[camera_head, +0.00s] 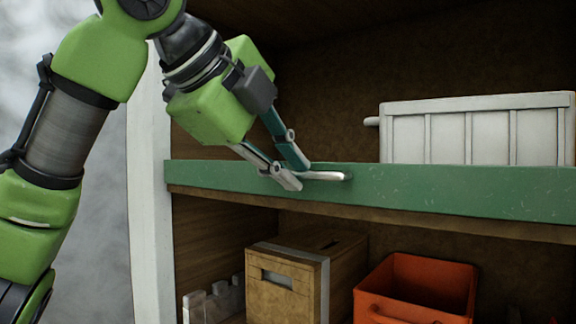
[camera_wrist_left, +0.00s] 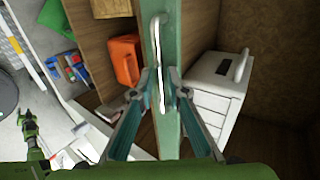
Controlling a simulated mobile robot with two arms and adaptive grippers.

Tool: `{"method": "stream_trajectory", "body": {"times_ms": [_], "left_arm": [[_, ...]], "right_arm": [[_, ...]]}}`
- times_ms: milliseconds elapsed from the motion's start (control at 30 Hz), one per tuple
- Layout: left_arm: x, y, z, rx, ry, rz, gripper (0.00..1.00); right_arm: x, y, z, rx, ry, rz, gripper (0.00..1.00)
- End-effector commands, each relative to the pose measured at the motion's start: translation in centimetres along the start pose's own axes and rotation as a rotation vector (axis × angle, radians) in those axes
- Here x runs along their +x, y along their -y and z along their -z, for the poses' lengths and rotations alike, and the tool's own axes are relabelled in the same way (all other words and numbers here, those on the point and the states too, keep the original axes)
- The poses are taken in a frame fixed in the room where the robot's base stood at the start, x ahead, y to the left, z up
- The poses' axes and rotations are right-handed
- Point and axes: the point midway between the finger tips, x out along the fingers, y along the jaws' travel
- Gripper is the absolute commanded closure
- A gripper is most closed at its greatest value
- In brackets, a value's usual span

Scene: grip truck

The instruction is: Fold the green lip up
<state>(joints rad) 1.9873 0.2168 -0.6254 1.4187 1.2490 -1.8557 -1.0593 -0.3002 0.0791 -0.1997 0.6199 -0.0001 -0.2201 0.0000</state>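The green lip (camera_head: 430,190) is a long strip along the front edge of the shelf, its scratched face toward me. A thin pale handle (camera_head: 332,176) sticks out from it; the handle also shows on the lip in the left wrist view (camera_wrist_left: 157,40). My left gripper (camera_head: 297,177) is at the handle's left end, one finger above and one below. In the left wrist view its fingertips are either side of the handle with a small gap, so it looks open; contact is unclear. A small green and black arm part in the left wrist view (camera_wrist_left: 29,125) may be my right gripper.
A white slatted crate (camera_head: 475,132) stands on the shelf behind the lip. Below are a wooden box (camera_head: 288,285), an orange bin (camera_head: 415,285) and grey block-like pieces (camera_head: 212,303). A white post (camera_head: 148,200) bounds the shelf at left. The shelf behind my gripper looks clear.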

Motion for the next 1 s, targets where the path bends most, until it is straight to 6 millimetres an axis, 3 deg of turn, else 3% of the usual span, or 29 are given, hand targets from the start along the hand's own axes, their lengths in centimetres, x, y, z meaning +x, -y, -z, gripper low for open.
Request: {"method": "stream_trajectory", "body": {"times_ms": [233,700,1000], "left_arm": [[-1.7,0.1,-0.1,-0.001,0.002,0.004,0.85],[-10.7,0.1,0.0,0.000,0.002,0.001,0.85],[-12.0,0.0,0.1,0.000,0.000,-0.001,0.85]], "right_arm": [[0.0,-0.3,-0.1,-0.002,0.001,-0.003,0.70],[0.0,-0.1,0.0,-0.001,0.000,-0.001,0.70],[0.0,-0.1,0.0,-0.001,0.000,-0.001,0.70]]}}
